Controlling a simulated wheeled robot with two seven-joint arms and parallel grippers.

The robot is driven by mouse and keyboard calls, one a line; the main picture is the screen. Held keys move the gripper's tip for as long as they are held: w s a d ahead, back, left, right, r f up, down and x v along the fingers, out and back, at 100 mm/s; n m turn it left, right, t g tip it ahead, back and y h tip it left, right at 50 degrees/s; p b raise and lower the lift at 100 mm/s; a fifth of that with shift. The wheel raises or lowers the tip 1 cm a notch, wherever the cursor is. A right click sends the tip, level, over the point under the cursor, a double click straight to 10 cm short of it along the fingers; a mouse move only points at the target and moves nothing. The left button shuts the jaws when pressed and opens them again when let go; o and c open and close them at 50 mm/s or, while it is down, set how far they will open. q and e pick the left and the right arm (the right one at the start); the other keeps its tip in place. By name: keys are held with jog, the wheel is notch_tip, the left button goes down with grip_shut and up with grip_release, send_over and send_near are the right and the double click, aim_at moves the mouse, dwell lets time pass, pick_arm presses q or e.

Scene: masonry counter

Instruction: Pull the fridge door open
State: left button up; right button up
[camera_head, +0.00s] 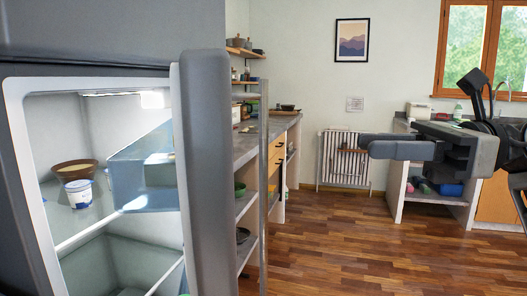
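The grey fridge fills the left side of the head view, and its door (206,170) stands open, seen nearly edge-on. A long vertical metal handle (263,190) stands out on the door's right side. My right gripper (367,144) is to the right of the handle, well apart from it, with its fingers pointing left. The two fingers partly overlap in this view but look spread, with nothing between them. My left gripper is not in view.
Inside the fridge are a brown bowl (75,172), a white tub (79,193) and a clear bluish drawer (143,172). Behind the door is a counter with shelves (246,150). A radiator (343,170) is on the back wall. The wooden floor (340,245) in the middle is clear.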

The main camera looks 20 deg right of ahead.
aim_at(264, 145)
jog(key=p+x, duration=0.3)
jog(key=x, duration=1.2)
jog(key=shift+a+p, duration=0.1)
jog(key=shift+p, duration=0.3)
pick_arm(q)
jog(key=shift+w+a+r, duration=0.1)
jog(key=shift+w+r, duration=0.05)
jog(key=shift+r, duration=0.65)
pick_arm(e)
grip_shut()
